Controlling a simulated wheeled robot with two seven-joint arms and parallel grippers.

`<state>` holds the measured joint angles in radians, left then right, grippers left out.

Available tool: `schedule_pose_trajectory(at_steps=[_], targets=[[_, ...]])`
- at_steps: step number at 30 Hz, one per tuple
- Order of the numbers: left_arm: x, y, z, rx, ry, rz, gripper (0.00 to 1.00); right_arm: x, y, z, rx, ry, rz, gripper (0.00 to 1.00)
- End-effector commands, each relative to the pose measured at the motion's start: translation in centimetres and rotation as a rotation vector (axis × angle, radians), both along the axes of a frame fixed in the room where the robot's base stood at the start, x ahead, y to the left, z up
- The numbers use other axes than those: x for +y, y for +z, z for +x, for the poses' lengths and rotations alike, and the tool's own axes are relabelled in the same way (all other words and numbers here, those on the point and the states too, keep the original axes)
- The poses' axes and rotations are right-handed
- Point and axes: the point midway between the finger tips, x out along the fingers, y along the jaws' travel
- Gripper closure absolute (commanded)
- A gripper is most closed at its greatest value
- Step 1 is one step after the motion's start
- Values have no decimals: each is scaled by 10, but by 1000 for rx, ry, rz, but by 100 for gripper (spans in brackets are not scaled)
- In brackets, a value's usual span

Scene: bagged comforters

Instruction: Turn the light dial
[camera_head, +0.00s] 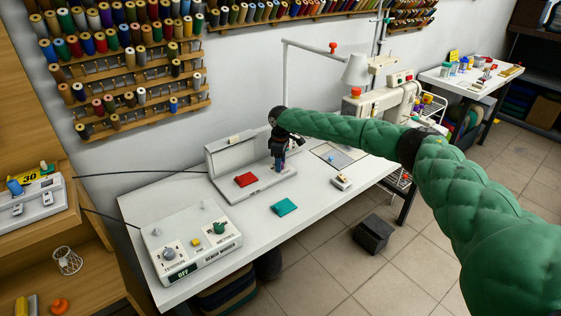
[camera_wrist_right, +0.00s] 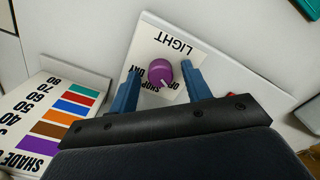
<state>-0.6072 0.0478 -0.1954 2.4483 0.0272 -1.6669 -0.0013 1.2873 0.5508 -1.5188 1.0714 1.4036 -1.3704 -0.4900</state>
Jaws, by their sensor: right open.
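The light dial is a round purple knob (camera_wrist_right: 159,71) with a white pointer mark, on a pale panel labelled LIGHT (camera_wrist_right: 174,46), upside down in the wrist view. Its pointer faces the lower edge of that view, near partly hidden printed position words. My right gripper (camera_wrist_right: 160,70) is open, with one blue finger on each side of the knob; I cannot tell whether they touch it. In the head view my right gripper (camera_head: 280,164) points down at the right part of the grey booth (camera_head: 229,153). The dial is not clear there. My left gripper is not in view.
A colour card numbered by shade (camera_wrist_right: 50,120) lies beside the panel. A red cloth (camera_head: 246,179) lies in the booth, and a teal cloth (camera_head: 284,207) on the white table (camera_head: 262,237). A control box (camera_head: 191,243) stands front left; a sewing machine (camera_head: 386,97) stands behind right.

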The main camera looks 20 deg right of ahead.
Motion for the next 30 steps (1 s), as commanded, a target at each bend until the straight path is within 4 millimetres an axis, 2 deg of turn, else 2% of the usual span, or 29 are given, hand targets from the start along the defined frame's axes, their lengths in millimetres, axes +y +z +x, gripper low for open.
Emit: schedule_pose_trajectory(at_steps=[4,9,11,20,28,30], targets=[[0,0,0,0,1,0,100,0,0,0,0,0,0,54],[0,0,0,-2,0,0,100,0,0,0,0,0,0,87],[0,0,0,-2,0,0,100,0,0,0,0,0,0,96],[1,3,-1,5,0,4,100,0,0,-1,1,-23,0,96],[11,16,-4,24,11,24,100,0,1,-1,2,-91,0,96],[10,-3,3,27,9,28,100,0,1,-1,2,-117,0,96]])
